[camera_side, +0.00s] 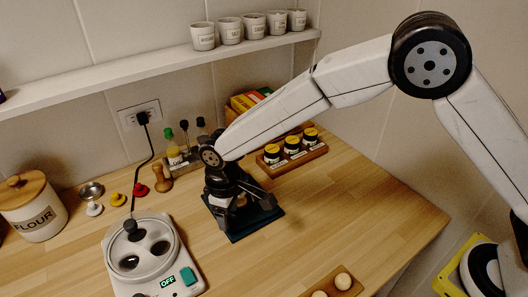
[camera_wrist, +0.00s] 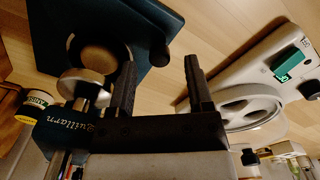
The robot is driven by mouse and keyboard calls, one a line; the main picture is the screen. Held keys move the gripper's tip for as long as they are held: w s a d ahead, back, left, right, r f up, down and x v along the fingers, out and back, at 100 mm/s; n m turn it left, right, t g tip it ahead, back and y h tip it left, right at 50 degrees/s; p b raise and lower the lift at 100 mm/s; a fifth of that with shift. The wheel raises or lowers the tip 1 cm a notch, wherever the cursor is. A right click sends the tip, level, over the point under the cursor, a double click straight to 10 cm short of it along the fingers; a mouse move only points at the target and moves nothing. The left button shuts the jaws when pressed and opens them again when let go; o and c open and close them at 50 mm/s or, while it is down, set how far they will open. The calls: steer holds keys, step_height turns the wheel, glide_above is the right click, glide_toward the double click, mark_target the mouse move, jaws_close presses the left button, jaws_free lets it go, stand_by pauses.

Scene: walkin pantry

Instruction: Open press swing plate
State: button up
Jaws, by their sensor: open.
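The press stands on the counter, with a dark blue base (camera_side: 238,232) visible below my gripper (camera_side: 243,203) in the side view. My gripper and arm hide most of its upper part. In the wrist view the dark base plate (camera_wrist: 65,30), a tan round disc (camera_wrist: 104,54), a metal knob (camera_wrist: 78,88) and a block lettered "Quillarn" (camera_wrist: 62,132) show. A dark rod with a rounded end (camera_wrist: 158,50) lies ahead of and between the fingertips. My gripper (camera_wrist: 160,64) is open; contact with the rod cannot be told. I cannot tell which part is the swing plate.
A white appliance (camera_side: 152,258) with round wells and a green "OFF" switch stands left of the press. Behind are a tamper (camera_side: 162,178), bottles (camera_side: 176,155) and a wooden rack of jars (camera_side: 292,158). A wooden tray (camera_side: 330,285) lies at the front. Counter right of the press is clear.

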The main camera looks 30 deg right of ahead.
steer(key=shift+f, duration=0.75)
jaws_close()
stand_by(1.0)
